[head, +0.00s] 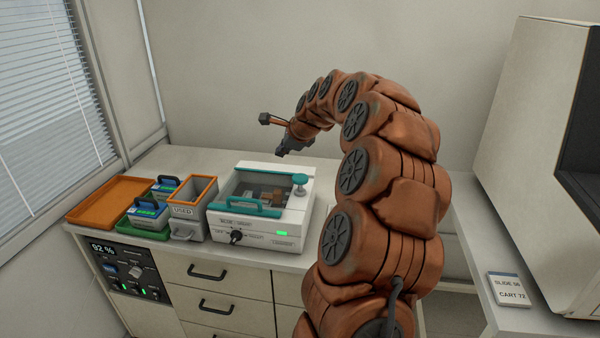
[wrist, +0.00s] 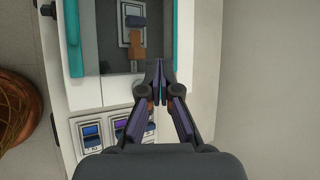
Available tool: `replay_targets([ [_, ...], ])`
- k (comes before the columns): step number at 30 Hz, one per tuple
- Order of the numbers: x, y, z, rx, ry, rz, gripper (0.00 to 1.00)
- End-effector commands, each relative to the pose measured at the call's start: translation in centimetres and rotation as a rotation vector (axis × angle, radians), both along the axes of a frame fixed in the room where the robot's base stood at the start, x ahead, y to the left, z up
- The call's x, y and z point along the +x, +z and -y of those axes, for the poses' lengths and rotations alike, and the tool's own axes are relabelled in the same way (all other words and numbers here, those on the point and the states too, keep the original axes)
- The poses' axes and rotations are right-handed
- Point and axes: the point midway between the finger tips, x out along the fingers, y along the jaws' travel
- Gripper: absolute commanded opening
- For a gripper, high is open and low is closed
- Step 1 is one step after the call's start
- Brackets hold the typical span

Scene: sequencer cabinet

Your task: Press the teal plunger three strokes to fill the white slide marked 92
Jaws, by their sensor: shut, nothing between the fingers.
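The teal plunger (head: 300,180) stands upright on the right side of the white machine (head: 258,240) in the head view. My gripper (head: 284,151) hangs above the back of the machine, apart from the plunger. In the wrist view my gripper (wrist: 157,67) is shut and empty over the machine. The plunger is not clearly seen there; only a sliver of teal shows by the fingers. Several white slides (wrist: 92,132) with coloured windows lie in a row at lower left in the wrist view. Their marks are too small to read, so I cannot tell which is 92.
The machine's lid has a teal handle (head: 254,207) and a clear window. Left of it stand a bin marked USED (head: 184,211), a green tray (head: 151,233) and an orange tray (head: 95,204). A panel (head: 103,248) reads 92 %. A card (head: 508,288) lies at right.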

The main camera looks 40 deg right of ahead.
Motion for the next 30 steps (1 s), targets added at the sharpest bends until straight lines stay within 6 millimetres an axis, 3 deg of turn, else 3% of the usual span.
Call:
replay_targets([
  [3,-0.3,0.4,4.0,0.043,-0.121,0.036,0.00],
  [8,-0.7,0.7,6.5,0.069,-0.200,0.064,0.00],
  [23,-0.7,0.4,6.8,0.074,-0.209,0.066,0.00],
  [30,-0.7,-1.2,6.7,0.076,-0.208,0.064,0.00],
])
